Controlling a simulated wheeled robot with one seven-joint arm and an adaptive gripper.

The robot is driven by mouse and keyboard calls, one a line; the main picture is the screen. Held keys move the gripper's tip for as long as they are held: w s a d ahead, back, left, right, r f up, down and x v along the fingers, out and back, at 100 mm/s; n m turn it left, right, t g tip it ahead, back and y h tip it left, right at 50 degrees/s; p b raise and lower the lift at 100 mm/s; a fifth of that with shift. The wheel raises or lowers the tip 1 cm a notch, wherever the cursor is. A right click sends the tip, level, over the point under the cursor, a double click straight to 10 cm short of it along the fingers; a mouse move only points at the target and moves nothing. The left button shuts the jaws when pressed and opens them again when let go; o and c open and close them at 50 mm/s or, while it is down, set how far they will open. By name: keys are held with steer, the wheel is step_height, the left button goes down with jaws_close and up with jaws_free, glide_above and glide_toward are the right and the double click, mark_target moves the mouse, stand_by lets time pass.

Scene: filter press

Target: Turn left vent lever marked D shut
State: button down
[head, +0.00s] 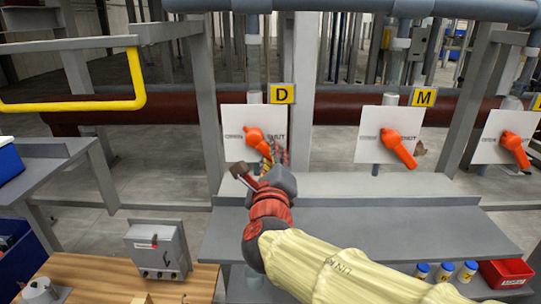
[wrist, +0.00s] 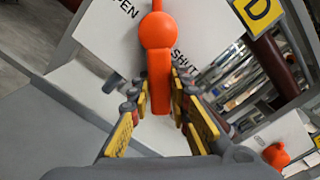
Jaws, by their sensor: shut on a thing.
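The orange vent lever D (head: 258,141) is on a white plate (head: 235,118) under a yellow D tag (head: 282,94), the leftmost of the lever plates. Its handle slants down to the right in the head view. In the wrist view the lever (wrist: 157,60) has a round hub with its handle pointing toward me, and the plate shows OPEN on the left and SHUT on the right. My gripper (head: 272,155) is at the handle's lower end. In the wrist view its yellow-padded fingers (wrist: 160,103) are on both sides of the handle, shut on it.
Lever M (head: 400,148) and another orange lever (head: 516,150) are on plates to the right. A grey ledge (head: 350,187) runs below the plates. A yellow rail (head: 70,105) is at left. A grey box (head: 158,250) stands on the wooden bench. Small bottles and a red bin (head: 506,272) are lower right.

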steer(key=c, duration=1.6)
jaws_free()
steer(key=shift+c, duration=0.2)
steer(key=s+a, duration=0.1)
steer(key=s, duration=1.1)
